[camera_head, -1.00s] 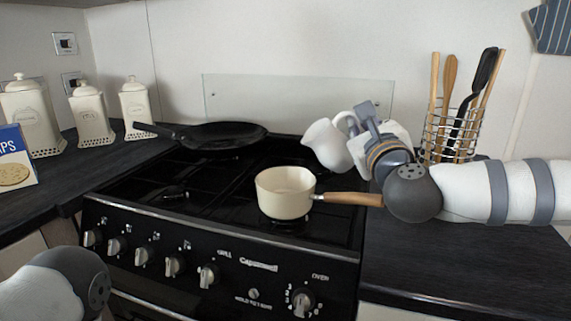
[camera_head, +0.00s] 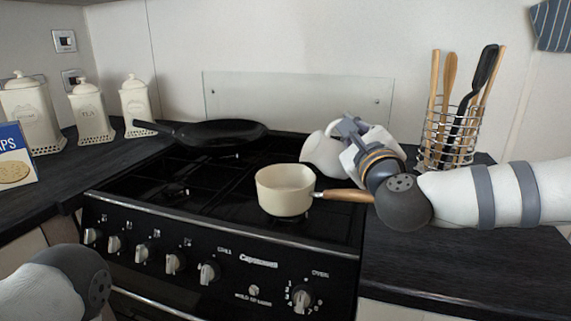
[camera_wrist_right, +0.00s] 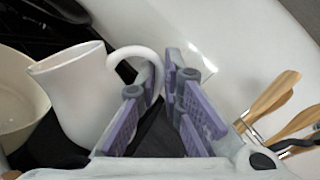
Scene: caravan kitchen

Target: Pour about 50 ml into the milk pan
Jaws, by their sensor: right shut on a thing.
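The cream milk pan (camera_head: 284,192) with a wooden handle (camera_head: 345,195) stands at the front right of the hob. The handle points right, towards my right wrist. My right gripper (camera_head: 347,127) is shut on the handle of a white jug (camera_head: 322,156), just behind and right of the pan. In the right wrist view, the gripper (camera_wrist_right: 161,75) holds the looped handle of the jug (camera_wrist_right: 80,95), and part of the pan (camera_wrist_right: 14,95) shows at the left. The jug's contents and any stream cannot be seen. My left gripper is out of view.
A black frying pan (camera_head: 218,134) sits at the back left of the hob. A wire holder (camera_head: 447,138) of utensils stands behind my right arm. Several cream canisters (camera_head: 92,115) stand at the left. A glass splashback (camera_head: 290,100) rises behind the hob.

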